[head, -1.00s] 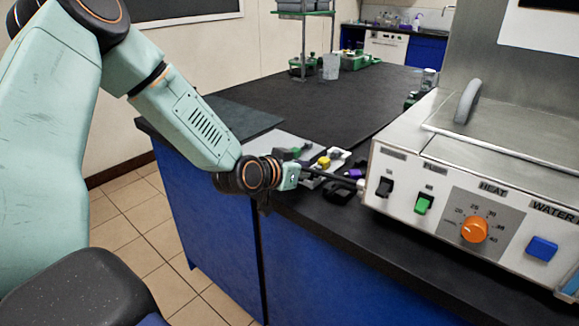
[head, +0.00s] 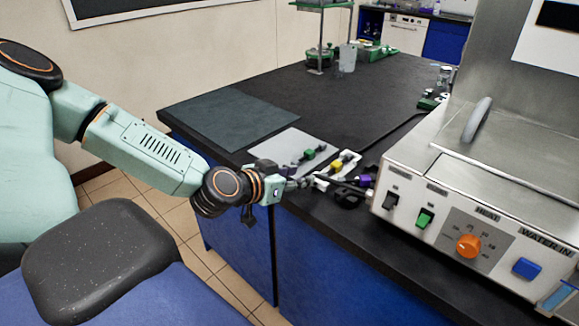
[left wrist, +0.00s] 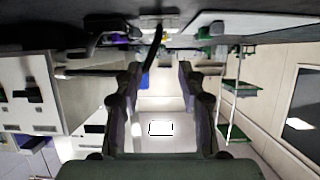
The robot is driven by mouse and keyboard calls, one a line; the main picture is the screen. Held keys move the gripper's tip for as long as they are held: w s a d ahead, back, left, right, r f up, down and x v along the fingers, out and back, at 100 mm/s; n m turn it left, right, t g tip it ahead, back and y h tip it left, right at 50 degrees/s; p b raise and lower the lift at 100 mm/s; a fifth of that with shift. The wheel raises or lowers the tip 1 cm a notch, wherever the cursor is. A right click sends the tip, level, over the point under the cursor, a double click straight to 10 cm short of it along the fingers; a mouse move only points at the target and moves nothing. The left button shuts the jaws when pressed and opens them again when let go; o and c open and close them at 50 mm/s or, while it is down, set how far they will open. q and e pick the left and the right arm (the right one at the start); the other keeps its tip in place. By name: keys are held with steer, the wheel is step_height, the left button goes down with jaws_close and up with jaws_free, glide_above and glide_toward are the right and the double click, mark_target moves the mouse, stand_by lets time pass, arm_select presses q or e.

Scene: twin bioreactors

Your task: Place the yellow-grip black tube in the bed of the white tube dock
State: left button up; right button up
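The yellow grip (head: 336,164) of a tube shows near the front edge of the black bench, beside or on a white piece (head: 348,157) that looks like the tube dock. I cannot tell whether the tube lies in its bed. My left gripper (head: 306,182) is at the bench edge, just left of and in front of the yellow grip. In the left wrist view, its two fingers (left wrist: 157,75) stand apart with nothing gripped between them. A yellow spot (left wrist: 165,39) shows there beyond the fingertips, partly behind a dark cord-like shape. My right gripper is not in view.
A green-grip piece (head: 309,154) lies on a grey plate (head: 284,147) to the left. A purple-grip piece (head: 366,180) lies to the right, close to the water bath (head: 445,215). A dark mat (head: 232,118) and open bench lie behind.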

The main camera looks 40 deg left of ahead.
arm_select(q)
steer(key=s+d+f+g+h+p, duration=0.1)
steer(key=s+d+f+g+p, duration=0.2)
steer(key=s+d+f+g, duration=0.7)
steer(key=s+d+f+g+y, duration=0.1)
steer(key=s+f, duration=0.3)
steer(key=s, duration=0.6)
steer(key=s+d+f+n+g+y, duration=0.1)
steer(key=s+f, duration=0.3)
steer(key=s, duration=0.7)
steer(key=shift+d+g, duration=0.3)
steer(key=shift+g, duration=0.4)
stand_by(0.6)
